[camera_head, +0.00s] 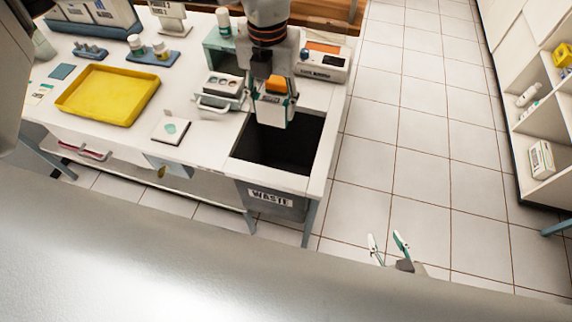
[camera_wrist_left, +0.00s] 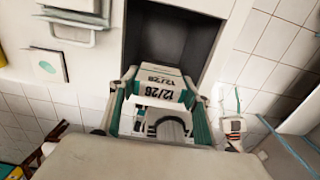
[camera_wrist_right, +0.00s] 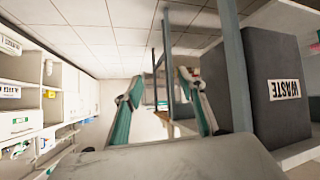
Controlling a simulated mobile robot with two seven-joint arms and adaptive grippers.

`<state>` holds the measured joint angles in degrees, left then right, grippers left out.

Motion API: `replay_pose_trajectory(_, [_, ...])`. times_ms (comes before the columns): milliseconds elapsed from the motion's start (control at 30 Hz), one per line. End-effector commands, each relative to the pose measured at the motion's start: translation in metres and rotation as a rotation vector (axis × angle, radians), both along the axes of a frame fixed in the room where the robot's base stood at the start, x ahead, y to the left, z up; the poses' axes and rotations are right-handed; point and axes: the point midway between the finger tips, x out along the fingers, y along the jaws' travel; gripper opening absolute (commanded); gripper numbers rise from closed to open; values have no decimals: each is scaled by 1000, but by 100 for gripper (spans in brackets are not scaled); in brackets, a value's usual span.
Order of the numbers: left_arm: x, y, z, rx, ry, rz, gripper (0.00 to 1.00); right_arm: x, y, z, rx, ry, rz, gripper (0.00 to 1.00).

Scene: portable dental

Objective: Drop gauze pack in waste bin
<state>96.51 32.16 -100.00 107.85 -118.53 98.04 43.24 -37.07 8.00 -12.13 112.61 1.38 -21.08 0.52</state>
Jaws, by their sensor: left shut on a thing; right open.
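The gauze pack (camera_wrist_left: 158,88) is white with a green band and the print "12/26". My left gripper (camera_head: 273,108) is shut on the pack and holds it above the dark opening of the waste bin (camera_head: 262,146). The pack also shows in the head view (camera_head: 273,112). The bin hangs in the table's front right corner, with a "WASTE" label on its outside. It shows in the right wrist view (camera_wrist_right: 277,60) too. My right gripper (camera_head: 388,244) is open and empty, low over the floor in front of the table.
A yellow tray (camera_head: 108,95) lies on the table at the left. A small white pad (camera_head: 171,130) and a grey-white device (camera_head: 220,92) lie left of the bin. A white shelf unit (camera_head: 540,120) stands at the right. The tiled floor between is clear.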

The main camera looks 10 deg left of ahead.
Motion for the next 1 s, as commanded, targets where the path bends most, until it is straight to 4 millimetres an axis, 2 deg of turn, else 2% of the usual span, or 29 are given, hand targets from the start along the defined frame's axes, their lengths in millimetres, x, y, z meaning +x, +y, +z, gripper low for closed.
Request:
replay_pose_trajectory(167, [0, 0, -11, 0, 2, 5, 33, -2, 0, -8, -3, 6, 1, 40])
replay_pose_trajectory(433, [-1, 0, -43, -1, 6, 2, 33, -7, -4, -28, -23, 20, 5, 40])
replay_pose_trajectory(600, [0, 0, -58, 0, 4, 3, 33, -1, -8, -28, -34, 4, 3, 40])
replay_pose_trajectory(967, [0, 0, -59, 0, -1, 2, 33, 12, -10, -20, -39, -22, 2, 40])
replay_pose_trajectory(1000, [0, 0, -59, 0, -1, 2, 58, 12, -9, -20, -38, -22, 2, 40])
